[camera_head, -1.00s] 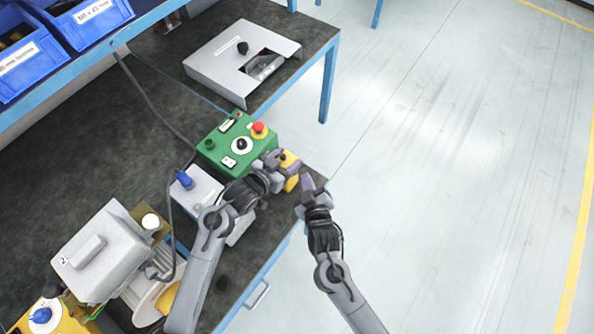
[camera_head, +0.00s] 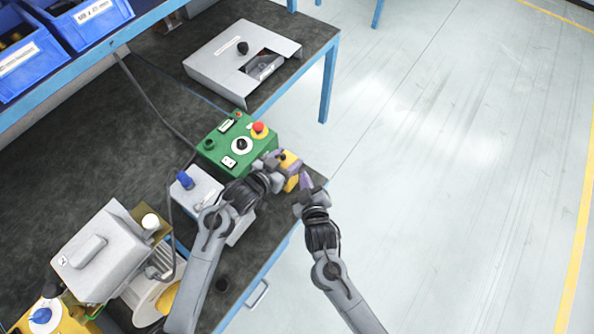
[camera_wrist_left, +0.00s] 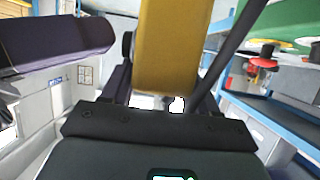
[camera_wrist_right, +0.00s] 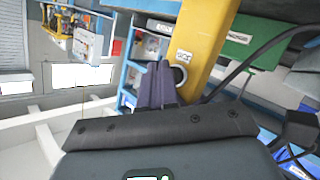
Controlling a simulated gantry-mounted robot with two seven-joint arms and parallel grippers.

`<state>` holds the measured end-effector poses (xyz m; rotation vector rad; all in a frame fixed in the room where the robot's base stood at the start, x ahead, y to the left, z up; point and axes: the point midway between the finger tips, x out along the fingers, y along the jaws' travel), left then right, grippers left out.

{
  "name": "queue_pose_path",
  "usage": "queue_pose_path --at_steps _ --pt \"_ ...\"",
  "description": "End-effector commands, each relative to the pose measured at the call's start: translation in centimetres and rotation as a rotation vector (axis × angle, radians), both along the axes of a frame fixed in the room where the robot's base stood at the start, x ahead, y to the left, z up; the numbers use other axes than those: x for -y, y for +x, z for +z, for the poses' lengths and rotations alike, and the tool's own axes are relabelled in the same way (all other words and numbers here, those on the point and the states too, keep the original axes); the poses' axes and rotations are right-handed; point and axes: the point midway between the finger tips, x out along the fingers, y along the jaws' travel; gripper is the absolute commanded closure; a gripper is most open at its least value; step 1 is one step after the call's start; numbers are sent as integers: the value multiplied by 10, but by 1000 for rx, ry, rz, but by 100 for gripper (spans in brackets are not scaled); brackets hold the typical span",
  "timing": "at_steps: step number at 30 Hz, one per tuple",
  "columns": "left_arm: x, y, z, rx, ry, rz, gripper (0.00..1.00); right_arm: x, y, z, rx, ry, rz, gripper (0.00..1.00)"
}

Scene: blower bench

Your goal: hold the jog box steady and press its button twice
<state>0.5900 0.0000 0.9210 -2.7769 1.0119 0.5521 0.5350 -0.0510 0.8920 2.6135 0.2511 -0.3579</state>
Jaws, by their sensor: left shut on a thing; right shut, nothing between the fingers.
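The yellow jog box (camera_head: 291,172) is held near the bench's front right corner, beside the green control box. My left gripper (camera_head: 278,162) is shut on it; in the left wrist view the jog box (camera_wrist_left: 165,45) stands up between the fingers. My right gripper (camera_head: 306,181) is shut and empty just right of the jog box. In the right wrist view the closed fingertips (camera_wrist_right: 158,85) are close beside the jog box (camera_wrist_right: 207,35), near a round grey-rimmed part (camera_wrist_right: 180,76) on it. I cannot tell whether they touch it.
The green control box (camera_head: 220,153) with a red mushroom button stands behind the jog box. A grey box with a blue knob (camera_head: 185,180) is left of my left gripper. A dark cable runs across the bench. Free floor (camera_head: 430,180) lies to the right.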

Motion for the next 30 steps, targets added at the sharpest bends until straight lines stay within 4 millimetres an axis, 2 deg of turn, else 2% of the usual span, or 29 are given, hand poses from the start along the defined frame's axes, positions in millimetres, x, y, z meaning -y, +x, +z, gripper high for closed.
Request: queue_pose_path --at_steps 30 --pt "0 -1 -2 -4 2 -1 83 -6 5 0 1 0 0 100"
